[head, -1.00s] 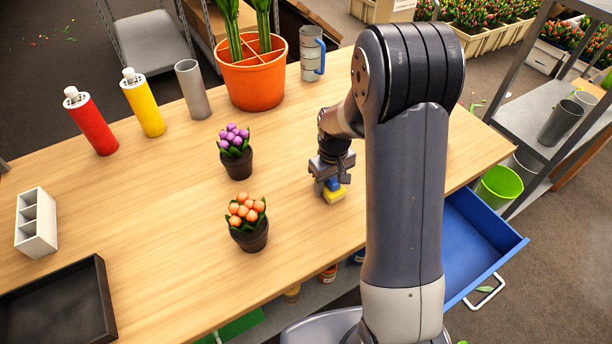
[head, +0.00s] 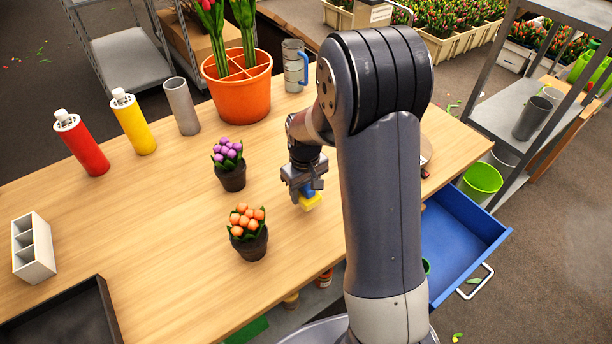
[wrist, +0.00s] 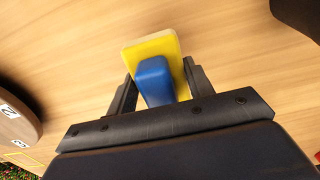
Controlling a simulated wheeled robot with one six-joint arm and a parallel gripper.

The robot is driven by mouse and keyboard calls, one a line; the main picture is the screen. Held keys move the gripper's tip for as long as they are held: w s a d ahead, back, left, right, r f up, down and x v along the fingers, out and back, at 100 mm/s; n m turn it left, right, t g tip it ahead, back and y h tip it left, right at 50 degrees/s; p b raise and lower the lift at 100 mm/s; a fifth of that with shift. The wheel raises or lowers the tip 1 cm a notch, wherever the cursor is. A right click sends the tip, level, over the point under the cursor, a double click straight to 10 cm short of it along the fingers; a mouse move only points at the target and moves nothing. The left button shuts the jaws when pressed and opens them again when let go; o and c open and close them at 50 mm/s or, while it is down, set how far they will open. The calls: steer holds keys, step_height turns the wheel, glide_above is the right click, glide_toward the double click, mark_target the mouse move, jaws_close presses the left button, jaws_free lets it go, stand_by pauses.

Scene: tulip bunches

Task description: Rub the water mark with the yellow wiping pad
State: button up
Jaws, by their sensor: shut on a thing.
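My gripper (head: 303,188) is shut on the blue grip of the yellow wiping pad (head: 312,202). In the wrist view the yellow pad (wrist: 165,48) and its blue grip (wrist: 155,80) sit between the two fingers of my gripper (wrist: 157,85). The pad is over the wooden table (head: 150,220), at or just above its surface; I cannot tell if it touches. It is right of the two small flower pots. No water mark can be made out in either view; my arm hides part of the table.
The purple-flower pot (head: 231,178) and orange-flower pot (head: 251,247) stand left of my gripper. An orange planter (head: 240,100) and a mug (head: 293,70) stand behind. A round numbered disc (wrist: 15,115) lies left in the wrist view. A blue drawer (head: 450,245) is open at right.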

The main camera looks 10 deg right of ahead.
steer(key=shift+r+p, duration=1.3)
steer(key=shift+r, duration=0.9)
